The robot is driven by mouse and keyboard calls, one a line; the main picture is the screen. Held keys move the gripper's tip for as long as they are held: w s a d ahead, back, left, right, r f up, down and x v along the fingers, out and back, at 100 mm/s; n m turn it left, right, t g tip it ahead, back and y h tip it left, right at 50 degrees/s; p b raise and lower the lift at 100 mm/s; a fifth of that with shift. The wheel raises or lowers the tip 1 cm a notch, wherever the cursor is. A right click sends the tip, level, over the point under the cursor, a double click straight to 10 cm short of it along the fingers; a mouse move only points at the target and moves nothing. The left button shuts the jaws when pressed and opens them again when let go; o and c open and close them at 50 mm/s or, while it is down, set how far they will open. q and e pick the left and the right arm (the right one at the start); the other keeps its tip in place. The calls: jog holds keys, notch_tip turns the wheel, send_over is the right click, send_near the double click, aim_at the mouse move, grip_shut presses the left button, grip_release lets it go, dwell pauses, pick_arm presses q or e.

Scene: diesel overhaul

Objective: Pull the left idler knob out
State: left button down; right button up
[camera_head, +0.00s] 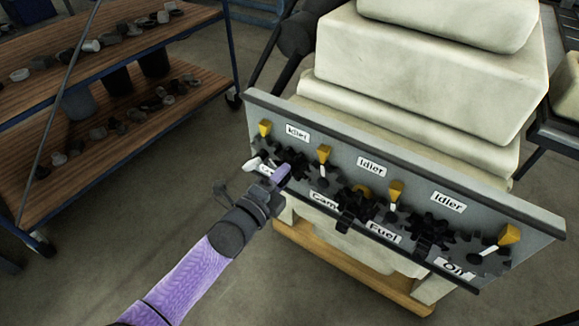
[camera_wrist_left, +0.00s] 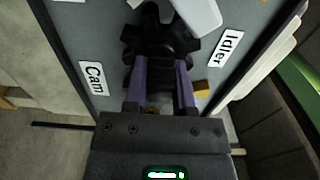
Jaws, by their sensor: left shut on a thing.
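The left idler knob (camera_wrist_left: 160,45) is a dark, toothed part near the "Idler" label in the left wrist view. My left gripper (camera_wrist_left: 162,75) has its two purple fingers on either side of this dark part and is shut on it; the exact contact is hard to see. In the head view, my left gripper (camera_head: 283,174) is at the left end of the grey panel (camera_head: 540,222) and covers much of this part. My right gripper is not in view.
The panel carries dark gears (camera_head: 430,230) and yellow handles (camera_head: 396,190) close to the right of my left gripper. A white-ended part (camera_head: 256,163) sits just to its left. A shelf rack (camera_head: 110,50) with small parts stands at the left; bare floor lies between.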

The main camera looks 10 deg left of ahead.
pick_arm(q)
jog(key=shift+p+v, duration=0.55)
jog(key=shift+v, duration=0.55)
grip_release()
jog(key=shift+w, duration=0.1)
jog(key=p+v, duration=0.3)
jog(key=v, duration=0.4)
